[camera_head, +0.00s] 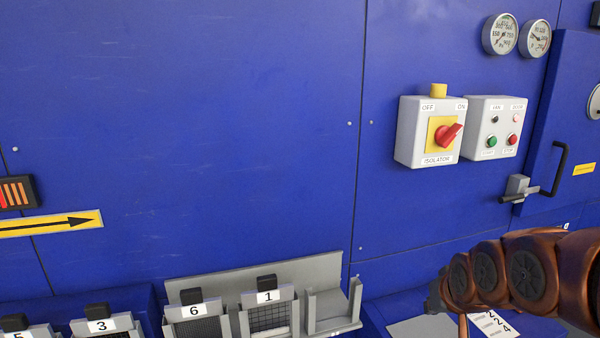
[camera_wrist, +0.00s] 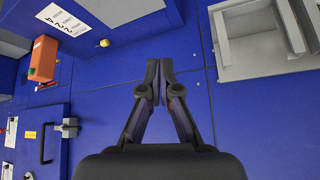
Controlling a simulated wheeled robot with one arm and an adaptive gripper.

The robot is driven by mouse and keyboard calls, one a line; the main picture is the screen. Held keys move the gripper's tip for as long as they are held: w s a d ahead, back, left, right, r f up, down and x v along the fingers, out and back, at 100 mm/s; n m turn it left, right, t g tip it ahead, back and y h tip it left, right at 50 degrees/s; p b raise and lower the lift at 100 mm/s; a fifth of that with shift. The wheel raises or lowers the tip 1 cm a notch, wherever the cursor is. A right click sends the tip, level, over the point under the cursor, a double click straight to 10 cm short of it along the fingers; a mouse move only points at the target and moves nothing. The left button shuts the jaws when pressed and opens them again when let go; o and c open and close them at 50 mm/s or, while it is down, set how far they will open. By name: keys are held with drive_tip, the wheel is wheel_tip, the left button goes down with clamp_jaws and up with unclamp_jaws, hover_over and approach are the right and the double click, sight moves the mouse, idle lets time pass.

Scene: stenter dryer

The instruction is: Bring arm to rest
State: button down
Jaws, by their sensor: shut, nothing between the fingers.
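My gripper (camera_wrist: 159,82) is in the wrist view, with its two dark fingers together and nothing between them. It points toward the blue panel wall (camera_wrist: 192,85). In the head view my copper-coloured arm enters from the right edge, in front of the lower part of the machine. The end of the arm is near a grey-white sheet and a label with numbers at the lower right. The fingers themselves are hard to make out in the head view.
A rack (camera_head: 345,310) holds numbered screens, with an empty slot at its right end. The isolator box (camera_head: 412,150) with a red knob (camera_head: 449,135), a push-button box (camera_head: 497,112), two gauges (camera_head: 500,35) and a door handle (camera_head: 560,168) are on the wall. An orange box (camera_wrist: 43,58) shows in the wrist view.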

drive_tip(key=s+a+f+g, duration=0.2)
drive_tip(key=s+g, duration=0.1)
drive_tip(key=s, duration=0.6)
drive_tip(key=s+a+f+g, duration=0.1)
drive_tip(key=s+a+g, duration=0.2)
drive_tip(key=s, duration=0.6)
drive_tip(key=s+a+f+n+g, duration=0.1)
drive_tip(key=s+a+f+g, duration=0.1)
drive_tip(key=s, duration=0.7)
drive_tip(key=shift+s+a+f+g, duration=0.3)
drive_tip(key=shift+s+a+g, duration=0.1)
drive_tip(key=shift+a, duration=0.2)
drive_tip(key=c, duration=1.9)
unclamp_jaws()
